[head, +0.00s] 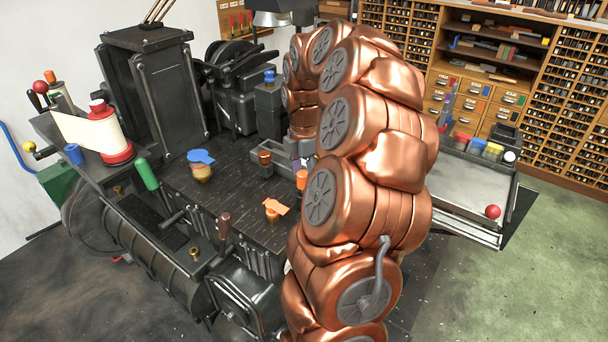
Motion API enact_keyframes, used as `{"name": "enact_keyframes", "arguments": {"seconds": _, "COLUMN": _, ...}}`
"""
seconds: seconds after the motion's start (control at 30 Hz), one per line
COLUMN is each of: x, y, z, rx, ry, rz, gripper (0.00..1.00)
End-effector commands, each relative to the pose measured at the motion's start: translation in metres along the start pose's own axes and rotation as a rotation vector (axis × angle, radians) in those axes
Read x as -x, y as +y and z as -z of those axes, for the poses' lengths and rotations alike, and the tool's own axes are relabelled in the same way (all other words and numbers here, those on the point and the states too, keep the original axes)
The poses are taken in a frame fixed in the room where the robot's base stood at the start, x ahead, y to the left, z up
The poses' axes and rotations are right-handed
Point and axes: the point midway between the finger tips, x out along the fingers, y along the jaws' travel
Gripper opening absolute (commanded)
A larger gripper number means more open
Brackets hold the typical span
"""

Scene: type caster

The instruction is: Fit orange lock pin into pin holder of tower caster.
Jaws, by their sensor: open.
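An orange piece with a flat tab (276,207) sits on the dark deck of the caster, near its front edge. An upright piece with an orange top (302,178) stands farther right, partly hidden by my arm. I cannot tell for sure which is the lock pin. The tall black tower (155,85) rises at the caster's back left. The pin holder cannot be made out with certainty. My gripper (303,157) points down above the deck, close above the orange-topped piece. It is open, and mostly hidden behind my copper arm.
A blue-tabbed piece (201,158) on a brass base stands on the deck. A grey tray (282,160) and a brown-topped knob (265,157) are beside my gripper. A red-and-cream spool (104,135) and green handle (147,174) are at left. The deck's middle is clear.

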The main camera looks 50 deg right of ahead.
Motion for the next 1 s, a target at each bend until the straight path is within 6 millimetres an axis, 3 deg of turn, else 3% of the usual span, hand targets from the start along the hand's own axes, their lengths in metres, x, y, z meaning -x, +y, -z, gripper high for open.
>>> {"name": "enact_keyframes", "arguments": {"seconds": 0.6, "x": 0.094, "y": 0.001, "z": 0.0, "rx": -0.001, "ry": -0.002, "rz": -0.005, "gripper": 0.61}}
{"name": "enact_keyframes", "arguments": {"seconds": 1.0, "x": 0.115, "y": 0.0, "z": 0.0, "rx": 0.001, "ry": 0.0, "rz": -0.002, "gripper": 0.61}}
